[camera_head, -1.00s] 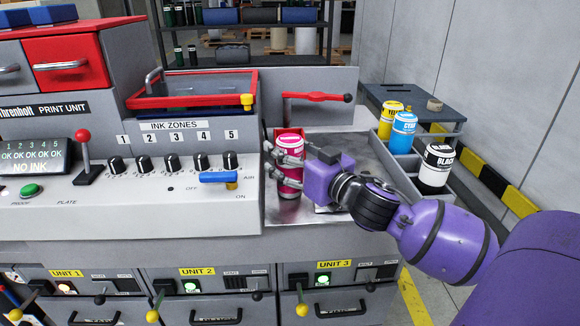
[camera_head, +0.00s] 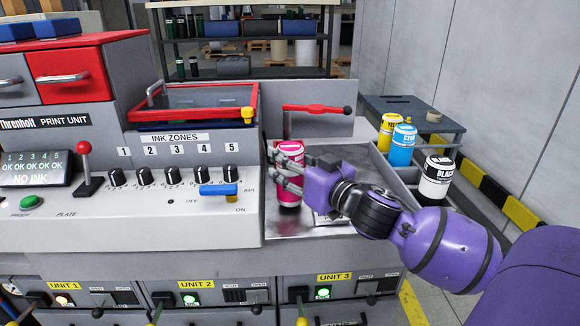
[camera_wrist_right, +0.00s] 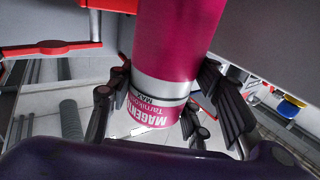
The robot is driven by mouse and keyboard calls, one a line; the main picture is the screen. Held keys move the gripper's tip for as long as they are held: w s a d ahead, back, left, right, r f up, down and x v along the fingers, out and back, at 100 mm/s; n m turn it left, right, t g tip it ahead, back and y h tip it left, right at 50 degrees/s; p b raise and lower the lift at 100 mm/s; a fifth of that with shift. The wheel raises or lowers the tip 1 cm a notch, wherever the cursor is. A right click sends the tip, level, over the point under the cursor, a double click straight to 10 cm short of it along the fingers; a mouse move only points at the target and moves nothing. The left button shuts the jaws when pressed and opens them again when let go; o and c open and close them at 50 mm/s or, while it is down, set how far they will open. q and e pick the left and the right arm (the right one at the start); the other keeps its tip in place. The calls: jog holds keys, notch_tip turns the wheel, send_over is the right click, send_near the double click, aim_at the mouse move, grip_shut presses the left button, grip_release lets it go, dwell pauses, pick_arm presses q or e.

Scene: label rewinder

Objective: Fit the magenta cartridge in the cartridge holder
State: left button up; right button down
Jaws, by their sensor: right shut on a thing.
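The magenta cartridge (camera_head: 290,192) is upright over the metal-floored bay right of the ink zone panel. My right gripper (camera_head: 283,176) is shut around it from the right side. Whether the cartridge touches the bay floor or a holder is unclear. My left gripper is not in view.
A red lever (camera_head: 315,108) stands behind the bay. A blue-handled AIR lever (camera_head: 218,190) is to the left. Yellow (camera_head: 389,132), cyan (camera_head: 402,147) and black (camera_head: 436,182) cartridges stand in a rack at right. The tray floor (camera_head: 345,160) behind my gripper is bare.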

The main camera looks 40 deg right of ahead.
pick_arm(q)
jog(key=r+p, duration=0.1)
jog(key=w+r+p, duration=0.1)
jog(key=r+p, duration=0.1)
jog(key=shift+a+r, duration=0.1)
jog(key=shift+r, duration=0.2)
pick_arm(e)
jog(key=s+d+r, duration=0.2)
jog(key=s+r, duration=0.4)
jog(key=s+d+r, duration=0.2)
jog(key=s+r, duration=0.4)
jog(key=s, duration=0.1)
jog(key=shift+d, duration=0.35)
jog(key=shift+s+f, duration=0.15)
jog(key=shift+s, duration=0.05)
